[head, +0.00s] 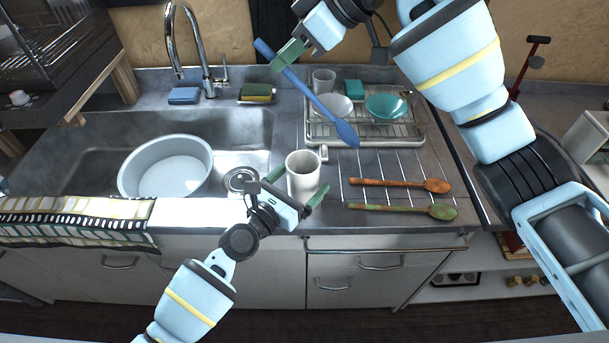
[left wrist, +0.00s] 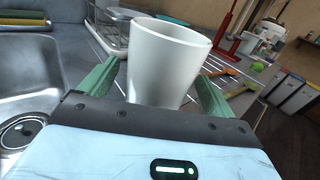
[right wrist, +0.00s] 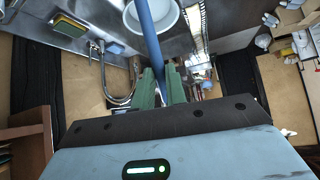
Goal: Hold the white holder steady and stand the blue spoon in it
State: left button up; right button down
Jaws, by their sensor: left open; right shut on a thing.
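The white holder (head: 303,172) stands upright on the counter right of the sink drain. My left gripper (head: 296,190) is open at the holder, with one green finger on each side of it. In the left wrist view the holder (left wrist: 165,62) rises between the open fingers (left wrist: 155,90), and I see gaps beside it. The blue spoon (head: 308,92) is held high in my right gripper (head: 290,52), tilted, with its bowl end down to the right, above the drying rack's front. The right wrist view shows the spoon's blue handle (right wrist: 148,35) between the closed fingers (right wrist: 160,85).
A wooden spoon (head: 400,184) and a green spoon (head: 402,208) lie right of the holder. The rack (head: 392,132) behind carries bowls (head: 386,106) and a cup. The sink (head: 90,132) holds a white basin (head: 166,168). The faucet (head: 203,62) rises behind the sink.

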aim_at(312, 97)
pick_arm(q)
jog(key=shift+x, duration=0.95)
jog(key=shift+a, duration=0.1)
jog(key=c, duration=1.3)
jog(key=shift+c, duration=0.2)
pick_arm(e)
notch_tip(312, 97, down, 13)
dwell(0.4)
jog(key=c, duration=1.3)
grip_release()
jog(key=shift+c, duration=0.2)
pick_arm(q)
jog(key=shift+f, duration=0.1)
pick_arm(e)
jog(key=v, duration=1.2)
jog(key=shift+w, duration=0.1)
